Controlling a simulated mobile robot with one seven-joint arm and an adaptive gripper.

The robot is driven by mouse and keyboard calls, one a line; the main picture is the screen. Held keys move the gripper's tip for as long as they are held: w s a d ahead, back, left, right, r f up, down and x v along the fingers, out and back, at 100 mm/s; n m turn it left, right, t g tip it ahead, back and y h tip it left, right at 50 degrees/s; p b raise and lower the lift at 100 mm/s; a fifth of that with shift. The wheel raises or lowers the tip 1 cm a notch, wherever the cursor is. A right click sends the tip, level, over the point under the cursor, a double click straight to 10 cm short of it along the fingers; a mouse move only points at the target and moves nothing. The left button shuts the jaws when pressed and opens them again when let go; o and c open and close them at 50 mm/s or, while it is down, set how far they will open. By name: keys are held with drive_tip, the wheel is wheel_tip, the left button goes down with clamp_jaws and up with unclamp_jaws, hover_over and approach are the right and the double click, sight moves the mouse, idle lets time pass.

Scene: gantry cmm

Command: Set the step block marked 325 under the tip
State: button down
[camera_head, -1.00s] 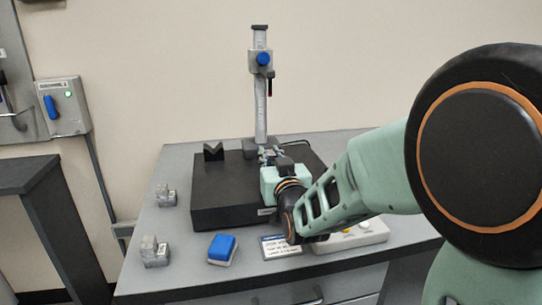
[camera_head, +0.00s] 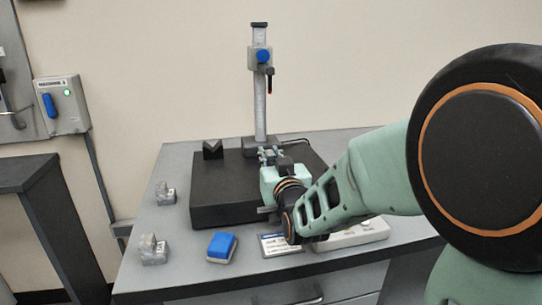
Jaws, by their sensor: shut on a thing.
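My gripper (camera_head: 270,153) is over the black plate (camera_head: 225,212), in front of the upright measuring stand (camera_head: 260,110). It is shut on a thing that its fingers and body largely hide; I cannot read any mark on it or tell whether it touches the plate. The stand's thin tip (camera_head: 270,88) hangs from the slider with the blue knob (camera_head: 262,56), above my gripper in the picture. Two grey step blocks stand on the table at the left, one farther back (camera_head: 165,194) and one nearer (camera_head: 153,250). Their marks are too small to read.
A dark V-shaped block (camera_head: 213,150) sits on the plate's back left. A blue-topped block (camera_head: 222,246), a label card (camera_head: 281,244) and a white control box (camera_head: 355,235) lie along the table's front. The table's left strip has free room.

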sight(272, 159)
drive_tip(key=shift+f, duration=0.1)
drive_tip(key=c, duration=1.7)
unclamp_jaws()
drive_tip(key=shift+c, duration=0.2)
drive_tip(key=shift+f, duration=0.1)
drive_tip(key=v, duration=0.7)
drive_tip(key=shift+s+d, duration=0.1)
drive_tip(key=shift+s, duration=0.2)
